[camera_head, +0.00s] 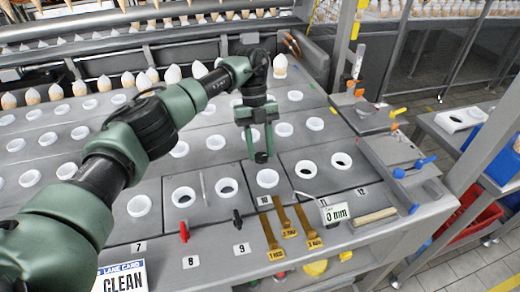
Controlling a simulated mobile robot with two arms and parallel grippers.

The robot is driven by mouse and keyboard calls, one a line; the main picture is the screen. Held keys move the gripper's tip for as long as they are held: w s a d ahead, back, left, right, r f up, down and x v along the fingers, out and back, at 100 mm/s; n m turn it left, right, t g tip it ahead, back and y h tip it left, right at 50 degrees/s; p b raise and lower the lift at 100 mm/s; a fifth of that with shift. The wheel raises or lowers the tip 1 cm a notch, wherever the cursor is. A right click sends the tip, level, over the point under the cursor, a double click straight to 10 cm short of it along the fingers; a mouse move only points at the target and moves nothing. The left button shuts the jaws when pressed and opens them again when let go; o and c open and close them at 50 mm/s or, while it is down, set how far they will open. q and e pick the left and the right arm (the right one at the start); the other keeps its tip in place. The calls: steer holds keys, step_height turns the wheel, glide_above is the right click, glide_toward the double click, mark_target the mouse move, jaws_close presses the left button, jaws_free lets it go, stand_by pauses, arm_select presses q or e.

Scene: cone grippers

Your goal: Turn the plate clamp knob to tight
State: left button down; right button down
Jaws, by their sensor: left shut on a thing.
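My left gripper (261,153) points straight down at the grey plate (222,174), among the white ring cups behind lane 10. Its fingers are shut on a small dark thing low at the plate, mostly hidden by the fingers. From its place this looks like the plate clamp knob, but its shape and turn position cannot be made out. My right gripper is not in view.
A red lever (184,232) and a black lever (237,218) stand near the front edge. Blue-knobbed levers (412,167) stand farther right. Cones line the back.

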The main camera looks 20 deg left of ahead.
arm_select(q)
steer(key=c, duration=1.2)
jaws_free()
steer(key=b+v, duration=0.1)
steer(key=v, duration=0.4)
steer(key=shift+w+r+b, duration=0.2)
steer(key=shift+r+b, duration=0.1)
steer(key=shift+r, duration=0.05)
steer(key=shift+v, duration=1.05)
steer(key=shift+s, duration=0.1)
